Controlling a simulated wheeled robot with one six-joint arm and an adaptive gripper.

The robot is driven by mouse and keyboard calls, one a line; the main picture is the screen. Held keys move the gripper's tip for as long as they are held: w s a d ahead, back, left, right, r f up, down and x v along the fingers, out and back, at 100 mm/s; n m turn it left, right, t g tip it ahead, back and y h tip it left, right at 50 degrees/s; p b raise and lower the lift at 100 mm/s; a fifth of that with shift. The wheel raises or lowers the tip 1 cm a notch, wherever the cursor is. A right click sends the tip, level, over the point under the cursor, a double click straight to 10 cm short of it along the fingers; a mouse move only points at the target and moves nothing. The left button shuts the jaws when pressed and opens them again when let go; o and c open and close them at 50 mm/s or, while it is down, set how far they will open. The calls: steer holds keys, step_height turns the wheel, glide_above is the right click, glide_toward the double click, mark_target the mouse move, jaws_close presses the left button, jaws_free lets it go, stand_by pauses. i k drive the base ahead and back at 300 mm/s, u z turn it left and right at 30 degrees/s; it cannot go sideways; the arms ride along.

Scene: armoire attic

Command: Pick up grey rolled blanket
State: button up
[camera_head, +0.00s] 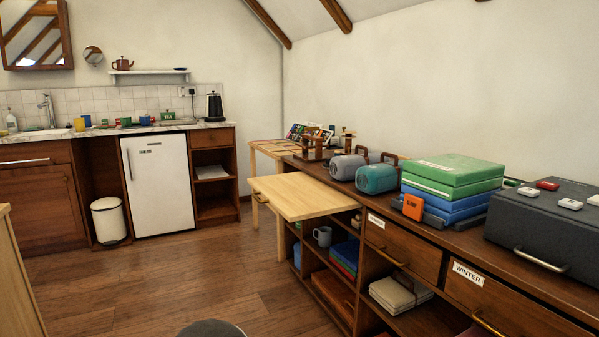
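A grey rolled blanket (345,167) with a brown carry handle lies on the long wooden cabinet top at centre right. A teal rolled blanket (377,178) with a similar brown handle lies just in front of it and to its right, hiding part of its side. The two are very close; I cannot tell if they touch. My gripper is not in view.
Green and blue folded cases (452,182) and an orange tag (413,207) stand right of the rolls. A dark grey case (548,232) is farther right. A pale wooden board (300,196) juts out left of the cabinet (390,222). The wood floor (185,285) is mostly clear.

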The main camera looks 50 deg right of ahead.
mark_target(343, 167)
steer(key=u, duration=1.05)
steer(key=i, duration=0.15)
steer(key=z, duration=1.1)
steer(key=i, duration=1.7)
steer(key=z, duration=1.1)
